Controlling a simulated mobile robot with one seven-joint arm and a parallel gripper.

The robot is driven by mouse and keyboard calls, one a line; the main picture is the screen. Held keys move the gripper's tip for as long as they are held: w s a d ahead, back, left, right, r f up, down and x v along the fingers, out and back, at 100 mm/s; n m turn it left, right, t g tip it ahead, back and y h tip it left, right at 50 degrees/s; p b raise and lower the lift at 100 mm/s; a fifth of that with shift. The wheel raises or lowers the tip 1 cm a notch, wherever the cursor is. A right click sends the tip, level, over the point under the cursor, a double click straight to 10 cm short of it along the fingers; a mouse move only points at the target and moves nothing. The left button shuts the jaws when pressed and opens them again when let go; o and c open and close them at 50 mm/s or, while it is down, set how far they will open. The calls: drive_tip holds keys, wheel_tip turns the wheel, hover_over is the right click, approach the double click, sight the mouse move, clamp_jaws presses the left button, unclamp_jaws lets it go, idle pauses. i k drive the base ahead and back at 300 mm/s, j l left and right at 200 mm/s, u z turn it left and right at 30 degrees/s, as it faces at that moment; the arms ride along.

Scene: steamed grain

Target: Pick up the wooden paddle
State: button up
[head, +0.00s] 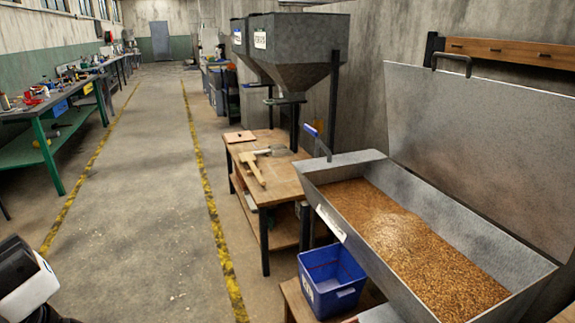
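A pale wooden tool, which looks like the wooden paddle (255,171), lies on the wooden table (284,180) left of the grain trough. Its narrow part points toward the near edge of the table. A greyish piece (268,151) lies at its far end; I cannot tell whether it is part of the tool. Nothing holds the tool. A black and white part at the lower left looks like part of my arm. My gripper's fingers do not show.
A metal trough (335,217) of brown grain with a raised lid (480,150) stands at the right. A blue bin (331,280) sits below it. A flat brown board (239,137) lies on the table's far corner. Metal hoppers (300,48) stand behind. The aisle (150,200) is clear.

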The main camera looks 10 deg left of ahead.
sight(249, 157)
drive_tip(key=i+j+z, duration=0.9)
drive_tip(key=i+j, duration=0.15)
drive_tip(key=j, duration=0.25)
drive_tip(key=i+j+z, duration=0.1)
drive_tip(key=j, duration=0.2)
drive_tip(key=i+j, duration=0.2)
drive_tip(key=j, duration=0.2)
drive_tip(key=i+j, duration=0.2)
drive_tip(key=j, duration=0.2)
drive_tip(key=i+j, duration=0.2)
drive_tip(key=j, duration=0.2)
drive_tip(key=i+j, duration=0.2)
drive_tip(key=j, duration=0.15)
drive_tip(key=i+j, duration=0.2)
drive_tip(key=j, duration=0.2)
drive_tip(key=i+j+z, duration=0.1)
drive_tip(key=j, duration=0.3)
drive_tip(key=i, duration=0.1)
